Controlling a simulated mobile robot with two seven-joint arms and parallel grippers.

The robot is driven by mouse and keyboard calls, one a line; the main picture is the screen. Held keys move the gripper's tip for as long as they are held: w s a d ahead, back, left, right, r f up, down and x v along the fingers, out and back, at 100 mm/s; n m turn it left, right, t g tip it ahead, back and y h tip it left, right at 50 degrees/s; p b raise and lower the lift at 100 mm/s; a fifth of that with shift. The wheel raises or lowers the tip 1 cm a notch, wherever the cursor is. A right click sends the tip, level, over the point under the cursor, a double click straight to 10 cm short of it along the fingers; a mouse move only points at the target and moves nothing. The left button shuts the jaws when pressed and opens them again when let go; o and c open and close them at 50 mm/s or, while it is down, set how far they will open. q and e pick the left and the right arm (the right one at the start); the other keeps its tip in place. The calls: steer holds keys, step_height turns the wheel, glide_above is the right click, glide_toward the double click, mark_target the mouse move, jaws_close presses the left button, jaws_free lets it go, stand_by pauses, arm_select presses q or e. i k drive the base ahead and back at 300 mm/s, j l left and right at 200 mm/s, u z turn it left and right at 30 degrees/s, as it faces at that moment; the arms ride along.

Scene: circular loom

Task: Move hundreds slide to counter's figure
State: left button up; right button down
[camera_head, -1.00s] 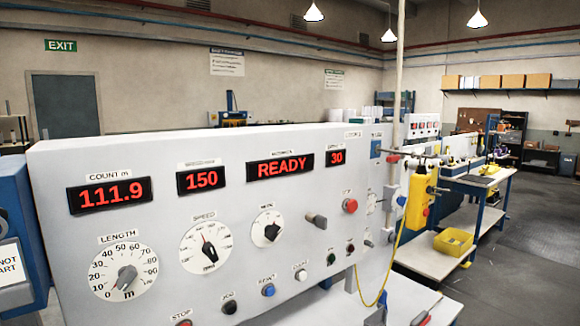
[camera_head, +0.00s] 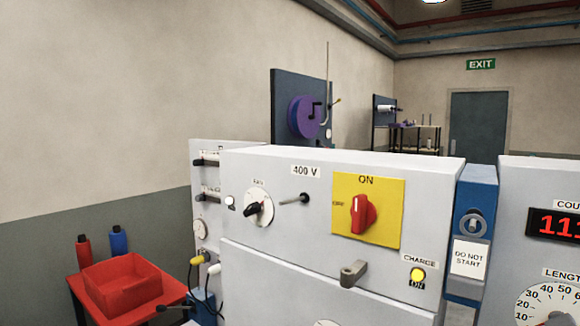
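The counter display (camera_head: 556,225) is cut off at the right edge of the view; its red digits start with 111 and the rest is out of frame. The LENGTH dial (camera_head: 548,305) below it is also cut off. I cannot make out a slide marked for hundreds. A narrow panel at the left (camera_head: 205,225) carries two dark handles (camera_head: 207,161) under small labels that I cannot read. Neither of my grippers shows in this view.
A grey cabinet marked 400 V (camera_head: 330,172) fills the middle, with a red switch (camera_head: 363,214) on a yellow plate and a lit yellow CHARGE lamp (camera_head: 417,275). A blue column with a DO NOT START sign (camera_head: 468,258) stands beside it. A red bin (camera_head: 122,284) sits at lower left.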

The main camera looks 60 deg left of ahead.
mark_target(199, 162)
steer(key=k+j, duration=0.35)
steer(key=j, duration=0.3)
steer(key=k+j+u, duration=0.1)
steer(key=k+j, duration=0.3)
steer(key=j, duration=0.25)
steer(key=k+j+u, duration=0.1)
steer(key=j, duration=0.2)
steer(key=k+j+u, duration=0.1)
steer(key=u, duration=1.45)
